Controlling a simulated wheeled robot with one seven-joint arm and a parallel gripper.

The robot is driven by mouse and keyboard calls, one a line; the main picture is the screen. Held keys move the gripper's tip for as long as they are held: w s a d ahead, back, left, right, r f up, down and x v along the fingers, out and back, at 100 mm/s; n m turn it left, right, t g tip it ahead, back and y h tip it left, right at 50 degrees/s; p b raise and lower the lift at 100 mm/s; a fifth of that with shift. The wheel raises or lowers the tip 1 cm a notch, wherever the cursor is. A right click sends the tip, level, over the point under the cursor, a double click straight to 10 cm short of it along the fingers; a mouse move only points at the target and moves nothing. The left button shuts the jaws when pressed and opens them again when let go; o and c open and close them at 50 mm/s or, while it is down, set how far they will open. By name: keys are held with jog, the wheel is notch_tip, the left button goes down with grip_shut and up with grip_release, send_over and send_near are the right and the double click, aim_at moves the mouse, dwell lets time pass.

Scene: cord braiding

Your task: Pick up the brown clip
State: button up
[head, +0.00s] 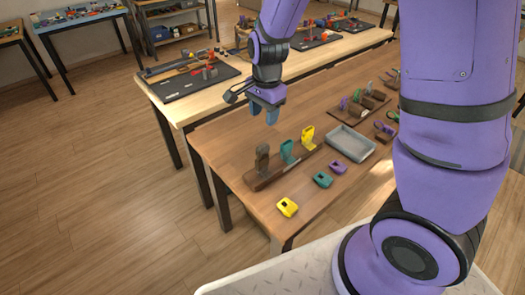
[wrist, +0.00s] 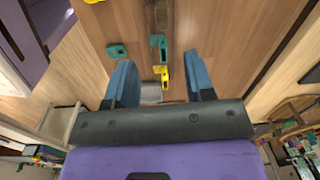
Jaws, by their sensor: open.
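The brown clip (head: 262,158) stands upright at the near left end of a wooden rack (head: 265,181) in the head view. A teal clip (head: 287,151) and a yellow clip (head: 307,137) stand farther along the same rack. My gripper (head: 264,112) is open and empty, raised above the table, up and behind the brown clip in the picture. In the wrist view its two blue fingers (wrist: 158,60) are spread apart, with the teal clip (wrist: 158,42) and yellow clip (wrist: 163,76) visible between or just beyond them. I cannot clearly make out the brown clip there.
Loose yellow (head: 287,207), teal (head: 322,180) and purple (head: 338,167) clips lie in front of the rack. A grey tray (head: 350,144) is to its right. Another rack with several clips (head: 360,103) stands farther back. The table's left edge is near the rack.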

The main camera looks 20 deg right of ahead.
aim_at(262, 146)
jog(key=shift+m, duration=0.7)
jog(key=f, duration=0.2)
jog(key=w+f, duration=0.1)
jog(key=f, duration=0.1)
jog(key=shift+a, duration=0.3)
jog(key=shift+s+d+f, duration=0.1)
jog(key=shift+f, duration=5.35)
grip_shut()
